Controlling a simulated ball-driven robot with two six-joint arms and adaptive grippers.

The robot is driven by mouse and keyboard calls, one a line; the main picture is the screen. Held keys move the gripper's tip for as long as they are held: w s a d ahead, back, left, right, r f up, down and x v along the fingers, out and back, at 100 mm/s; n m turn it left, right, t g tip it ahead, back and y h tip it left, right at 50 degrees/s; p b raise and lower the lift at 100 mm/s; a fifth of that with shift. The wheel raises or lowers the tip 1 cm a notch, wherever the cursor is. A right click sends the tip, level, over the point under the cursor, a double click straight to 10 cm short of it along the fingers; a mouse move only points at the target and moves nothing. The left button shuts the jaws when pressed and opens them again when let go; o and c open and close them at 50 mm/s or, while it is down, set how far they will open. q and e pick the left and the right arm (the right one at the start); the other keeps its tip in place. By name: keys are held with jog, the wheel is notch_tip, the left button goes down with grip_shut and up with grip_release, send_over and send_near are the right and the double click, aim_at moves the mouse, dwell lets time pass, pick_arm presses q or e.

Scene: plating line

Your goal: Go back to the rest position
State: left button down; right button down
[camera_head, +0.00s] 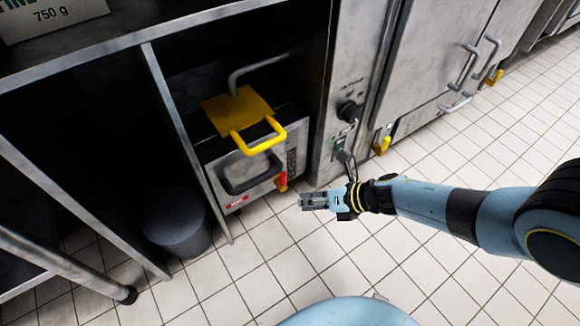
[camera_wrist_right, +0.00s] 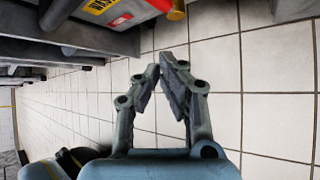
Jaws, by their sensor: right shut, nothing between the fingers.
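My right gripper (camera_head: 314,201) reaches in from the right on its light blue arm, above the tiled floor and in front of the metal cabinets. In the right wrist view its two grey fingers (camera_wrist_right: 160,72) come together at the tips, with nothing between them. It is apart from the cabinet fronts and touches nothing that I can see. My left gripper is in neither view.
A metal unit with a yellow handle (camera_head: 258,138) and a dark handle (camera_head: 250,176) stands left of the gripper. A dark round bin (camera_head: 178,226) sits under the counter. Steel doors (camera_head: 432,55) line the back. The tiled floor (camera_head: 400,262) is clear.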

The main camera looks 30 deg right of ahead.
jog(key=shift+s+d, duration=0.35)
jog(key=shift+d, duration=0.05)
